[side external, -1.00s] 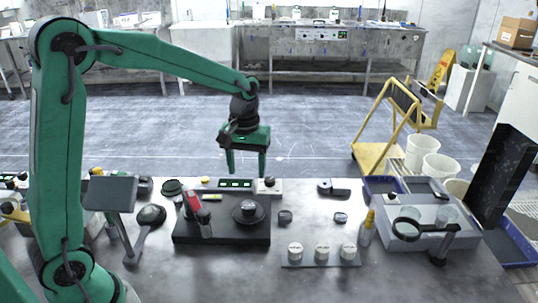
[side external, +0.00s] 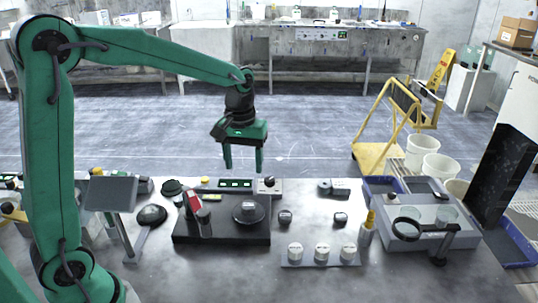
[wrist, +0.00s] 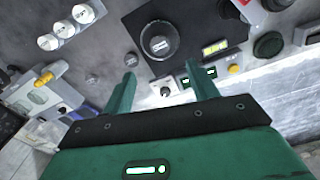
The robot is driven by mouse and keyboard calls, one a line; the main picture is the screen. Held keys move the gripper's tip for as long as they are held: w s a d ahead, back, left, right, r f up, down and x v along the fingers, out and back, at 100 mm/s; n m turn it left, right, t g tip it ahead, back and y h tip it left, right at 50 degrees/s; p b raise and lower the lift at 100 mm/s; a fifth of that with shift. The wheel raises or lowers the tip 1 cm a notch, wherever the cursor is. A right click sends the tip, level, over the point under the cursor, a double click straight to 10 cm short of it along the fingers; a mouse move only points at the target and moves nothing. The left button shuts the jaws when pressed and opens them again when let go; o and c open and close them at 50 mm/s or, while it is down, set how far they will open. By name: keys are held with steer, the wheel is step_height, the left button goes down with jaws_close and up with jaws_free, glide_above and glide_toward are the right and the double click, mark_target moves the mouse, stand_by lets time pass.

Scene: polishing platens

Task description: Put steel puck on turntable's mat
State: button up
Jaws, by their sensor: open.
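Two small dark grey pucks stand on the bench, one (side external: 285,217) just right of the black base and one (side external: 340,219) farther right. They also show in the wrist view, as a near puck (wrist: 131,60) by the left fingertip and a farther puck (wrist: 92,79). I cannot tell which is the steel one. The round turntable (side external: 238,217) is on the black base, with a dark labelled cylinder (side external: 249,206) at its middle. It shows in the wrist view (wrist: 146,45); its mat is mostly covered. My gripper (side external: 243,170) is open and empty, high behind the turntable.
A tray (side external: 320,264) with three white-topped cylinders stands in front right. A magnifier stand (side external: 440,246) is farther right.

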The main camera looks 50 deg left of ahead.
steer(key=s+r+m+t, duration=0.2)
steer(key=s+m, duration=0.1)
steer(key=s, duration=0.6)
steer(key=s+d+r+m+t, duration=0.1)
steer(key=s+r+m+t, duration=0.2)
steer(key=s, duration=0.7)
steer(key=shift+r, duration=0.35)
